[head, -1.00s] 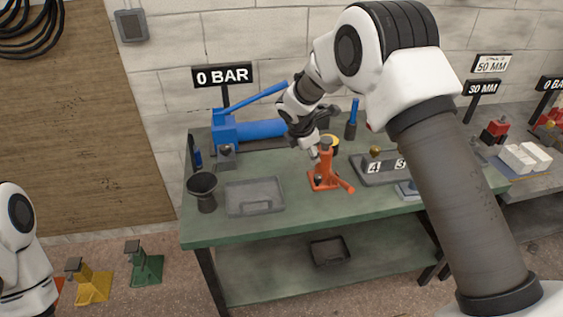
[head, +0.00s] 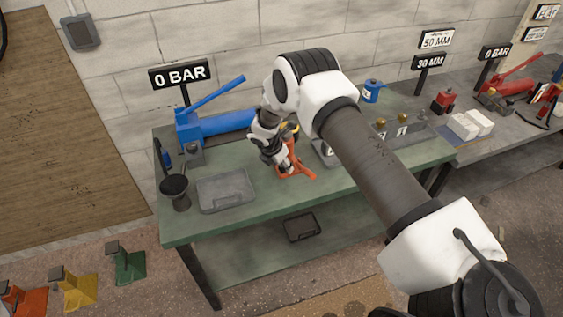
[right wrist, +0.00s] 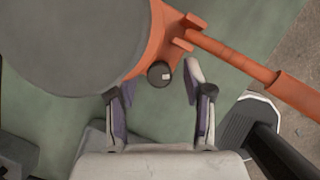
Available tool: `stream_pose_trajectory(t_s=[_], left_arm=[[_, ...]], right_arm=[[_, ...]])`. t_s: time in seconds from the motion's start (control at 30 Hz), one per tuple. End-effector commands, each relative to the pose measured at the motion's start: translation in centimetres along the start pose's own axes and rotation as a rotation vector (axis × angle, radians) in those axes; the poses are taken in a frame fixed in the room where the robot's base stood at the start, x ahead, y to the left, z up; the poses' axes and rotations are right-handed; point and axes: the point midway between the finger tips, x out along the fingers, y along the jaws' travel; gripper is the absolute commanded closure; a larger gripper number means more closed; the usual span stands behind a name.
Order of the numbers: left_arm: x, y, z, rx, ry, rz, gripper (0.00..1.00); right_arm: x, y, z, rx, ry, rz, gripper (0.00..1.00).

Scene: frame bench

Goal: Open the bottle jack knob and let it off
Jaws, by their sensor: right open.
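The orange bottle jack (head: 296,163) stands on the green bench, partly hidden behind my right gripper (head: 284,166) in the head view. In the right wrist view its orange base (right wrist: 190,24) shows at the top, below a large grey round part (right wrist: 75,40). A small dark knob (right wrist: 159,74) with a pale mark sticks out from the base. My right gripper (right wrist: 158,82) is open, with a fingertip on each side of the knob and visible gaps. An orange lever (right wrist: 235,60) runs to the right. My left gripper is out of view.
A grey tray (head: 226,191), a dark funnel cup (head: 175,190) and a blue pump (head: 215,123) under a "0 BAR" sign (head: 180,74) are left of the jack. A numbered rack (head: 405,135) stands to the right.

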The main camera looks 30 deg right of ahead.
Motion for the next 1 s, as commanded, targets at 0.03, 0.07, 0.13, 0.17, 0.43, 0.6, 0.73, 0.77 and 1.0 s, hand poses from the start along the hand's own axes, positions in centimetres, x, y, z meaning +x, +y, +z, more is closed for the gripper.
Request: stream_pose_trajectory(t_s=[0.03, 0.07, 0.13, 0.17, 0.43, 0.6, 0.73, 0.77, 1.0], left_arm=[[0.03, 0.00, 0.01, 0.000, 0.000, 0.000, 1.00], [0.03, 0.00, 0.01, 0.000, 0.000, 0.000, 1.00], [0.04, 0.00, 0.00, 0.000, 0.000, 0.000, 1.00], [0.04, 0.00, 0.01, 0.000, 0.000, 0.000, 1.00], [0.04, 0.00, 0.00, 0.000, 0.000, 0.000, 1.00], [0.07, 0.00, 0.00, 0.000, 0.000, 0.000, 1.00], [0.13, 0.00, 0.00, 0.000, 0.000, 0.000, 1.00], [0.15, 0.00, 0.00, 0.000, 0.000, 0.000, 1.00], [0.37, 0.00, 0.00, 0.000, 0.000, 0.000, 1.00]], right_arm=[[-0.01, 0.02, -0.01, 0.000, 0.000, 0.001, 0.49], [-0.02, 0.02, -0.01, 0.000, 0.000, 0.001, 0.49], [-0.03, 0.03, -0.01, 0.000, 0.000, 0.001, 0.63], [-0.03, 0.03, -0.02, 0.000, 0.000, 0.001, 0.73], [-0.05, 0.03, -0.01, -0.001, 0.000, 0.001, 1.00], [-0.05, 0.01, 0.02, -0.016, 0.000, 0.007, 1.00], [-0.03, -0.03, 0.04, -0.052, 0.000, 0.022, 1.00], [-0.03, -0.05, 0.05, -0.064, 0.000, 0.026, 1.00], [-0.01, -0.12, 0.03, -0.207, 0.000, 0.086, 1.00]])
